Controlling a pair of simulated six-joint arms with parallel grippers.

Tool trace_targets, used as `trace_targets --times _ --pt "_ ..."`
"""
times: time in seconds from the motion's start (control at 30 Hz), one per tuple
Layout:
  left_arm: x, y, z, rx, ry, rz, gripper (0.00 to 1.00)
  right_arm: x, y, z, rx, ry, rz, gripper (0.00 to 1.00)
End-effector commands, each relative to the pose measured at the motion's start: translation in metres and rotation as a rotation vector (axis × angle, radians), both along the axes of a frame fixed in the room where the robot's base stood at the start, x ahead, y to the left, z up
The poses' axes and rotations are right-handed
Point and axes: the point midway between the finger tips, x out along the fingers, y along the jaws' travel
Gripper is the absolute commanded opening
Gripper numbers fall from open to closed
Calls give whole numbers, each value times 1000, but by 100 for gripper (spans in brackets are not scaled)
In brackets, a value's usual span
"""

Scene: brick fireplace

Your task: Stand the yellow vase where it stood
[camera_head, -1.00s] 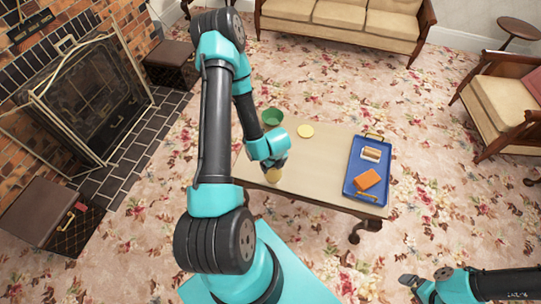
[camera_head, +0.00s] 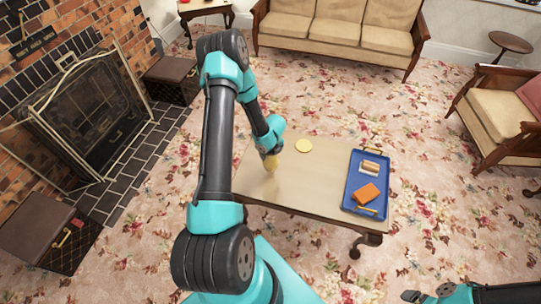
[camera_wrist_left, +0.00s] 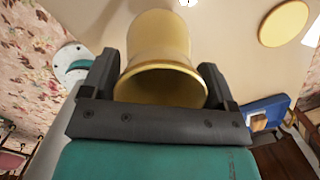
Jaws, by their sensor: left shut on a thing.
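My left gripper (camera_head: 268,153) is shut on the yellow vase (camera_head: 271,163), over the left part of the table. In the left wrist view the vase (camera_wrist_left: 165,70) sits between the two fingers (camera_wrist_left: 158,85), its open mouth toward the camera. I cannot tell whether its far end touches the tabletop. A flat yellow disc (camera_head: 303,145) lies on the table to the right of the vase; it also shows in the left wrist view (camera_wrist_left: 284,22). My right gripper (camera_head: 412,296) is at the bottom right edge, too small to read.
The low wooden table (camera_head: 310,187) carries a blue tray (camera_head: 351,195) at its right, with an orange block (camera_head: 368,193) and a brown-and-white item (camera_head: 371,168) in it. The middle of the tabletop is clear. A sofa (camera_head: 335,25) stands behind and a fireplace (camera_head: 85,100) at left.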

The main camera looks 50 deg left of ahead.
Motion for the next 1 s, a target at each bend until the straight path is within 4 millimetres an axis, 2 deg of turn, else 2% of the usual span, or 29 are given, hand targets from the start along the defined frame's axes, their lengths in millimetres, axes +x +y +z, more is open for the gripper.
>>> trace_targets --times 0.37,0.5,0.8,1.0 --pt "2 2 0 0 0 0 42 0 0 0 0 0 0 97" --pt "8 8 -1 0 -2 1 42 0 0 0 0 0 0 97" --pt "6 8 -35 -2 0 -1 42 0 0 0 0 0 0 97" --pt "7 8 -36 -1 -1 0 42 0 0 0 0 0 0 97"
